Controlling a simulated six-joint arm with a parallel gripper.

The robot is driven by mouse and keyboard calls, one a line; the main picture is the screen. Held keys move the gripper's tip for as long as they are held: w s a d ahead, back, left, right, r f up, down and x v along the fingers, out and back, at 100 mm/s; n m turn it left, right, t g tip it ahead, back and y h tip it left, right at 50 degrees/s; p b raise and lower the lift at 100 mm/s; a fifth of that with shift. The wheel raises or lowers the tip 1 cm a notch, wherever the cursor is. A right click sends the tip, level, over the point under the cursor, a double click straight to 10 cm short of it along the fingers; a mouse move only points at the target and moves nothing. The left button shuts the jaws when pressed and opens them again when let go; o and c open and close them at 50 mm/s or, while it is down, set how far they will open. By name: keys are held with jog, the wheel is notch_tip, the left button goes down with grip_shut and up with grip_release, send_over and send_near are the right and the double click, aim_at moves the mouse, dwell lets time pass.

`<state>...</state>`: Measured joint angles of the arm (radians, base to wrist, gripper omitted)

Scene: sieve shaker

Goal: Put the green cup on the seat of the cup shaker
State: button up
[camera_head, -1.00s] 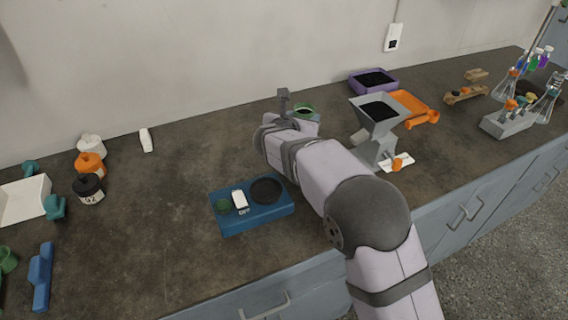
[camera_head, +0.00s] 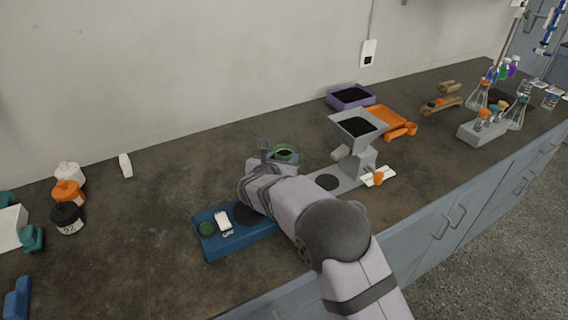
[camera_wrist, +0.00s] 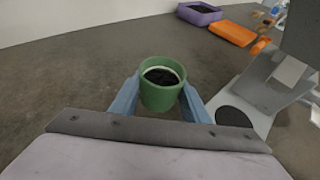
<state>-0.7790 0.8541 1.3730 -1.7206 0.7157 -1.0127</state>
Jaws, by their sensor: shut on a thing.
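The green cup (camera_wrist: 160,98) is upright between the two blue fingers of my gripper (camera_wrist: 161,86), which is shut on it. Dark material shows inside the cup. In the head view the cup (camera_head: 284,154) is beyond my wrist, left of the grey hopper device. I take the blue box (camera_head: 216,245) with a green knob, a white switch and an "OFF" label to be the cup shaker. Its dark round seat (camera_head: 244,212) is partly covered by my arm in the head view and looks empty where visible. The cup is behind and right of this box.
A grey hopper device (camera_head: 357,125) stands to the right, its base with a dark disc (camera_wrist: 233,117) close to the cup's right in the wrist view. A purple tray (camera_head: 350,97) and orange scoop tray (camera_head: 388,118) lie behind. Jars (camera_head: 68,218) stand left. The bench behind the blue box is clear.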

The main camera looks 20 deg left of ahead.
jog(key=shift+f, duration=1)
jog(key=shift+f, duration=0.15)
jog(key=o, duration=1.2)
jog(key=shift+r, duration=0.2)
jog(key=b+v, duration=0.1)
jog(key=v, duration=1.1)
jog(key=shift+b, duration=0.4)
